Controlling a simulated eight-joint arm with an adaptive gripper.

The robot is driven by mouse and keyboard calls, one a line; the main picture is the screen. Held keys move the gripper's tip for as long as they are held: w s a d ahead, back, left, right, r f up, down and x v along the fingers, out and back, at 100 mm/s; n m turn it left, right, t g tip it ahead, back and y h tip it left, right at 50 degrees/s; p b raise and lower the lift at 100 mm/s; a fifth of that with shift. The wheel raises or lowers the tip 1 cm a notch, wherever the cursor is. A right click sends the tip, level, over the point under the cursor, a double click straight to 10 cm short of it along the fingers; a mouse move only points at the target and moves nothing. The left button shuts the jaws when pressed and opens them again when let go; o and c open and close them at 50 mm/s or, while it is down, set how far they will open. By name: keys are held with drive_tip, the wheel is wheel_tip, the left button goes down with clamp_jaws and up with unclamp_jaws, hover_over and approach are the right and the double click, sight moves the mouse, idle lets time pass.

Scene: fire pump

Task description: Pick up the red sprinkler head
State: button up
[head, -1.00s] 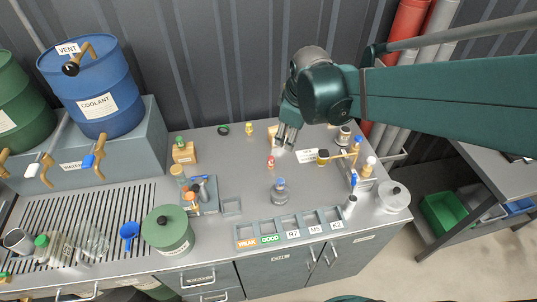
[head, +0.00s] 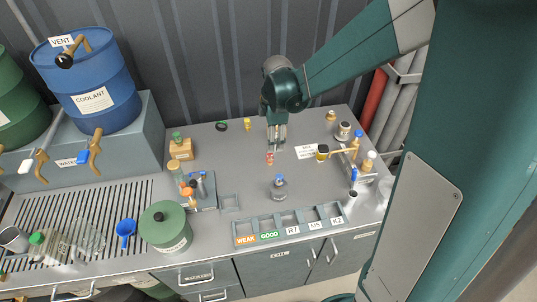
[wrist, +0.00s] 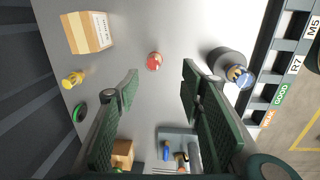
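The red sprinkler head (head: 270,158) stands on the grey bench top, near its middle. In the wrist view the red sprinkler head (wrist: 154,62) shows as a small round red piece, just beyond the fingertips and roughly between their lines. My gripper (head: 277,139) points down just behind the sprinkler head in the head view. In the wrist view my gripper (wrist: 160,82) has its two green padded fingers wide apart with nothing between them. I cannot tell its exact height above the bench.
A blue-capped jar (head: 279,187) stands in front of the sprinkler head. A labelled box (wrist: 88,32), a yellow fitting (head: 248,124) and a green ring (head: 221,126) lie around. A labelled tray (head: 263,224) runs along the front. Bench around the sprinkler head is clear.

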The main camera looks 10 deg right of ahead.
sight(270, 158)
drive_tip(key=f+n, duration=0.1)
drive_tip(key=f, duration=0.1)
drive_tip(key=w+f, duration=0.1)
drive_tip(key=f, duration=0.1)
drive_tip(key=w+a+f+n, duration=0.1)
drive_tip(key=f, duration=0.1)
drive_tip(key=shift+w+f+n+g+b, duration=0.1)
drive_tip(key=shift+w+n+g+b, duration=0.1)
drive_tip(key=shift+n+g+b, duration=0.15)
drive_tip(key=shift+f, duration=1.3)
drive_tip(key=shift+d+f, duration=0.15)
drive_tip(key=shift+f, duration=2.45)
drive_tip(key=c, duration=1.1)
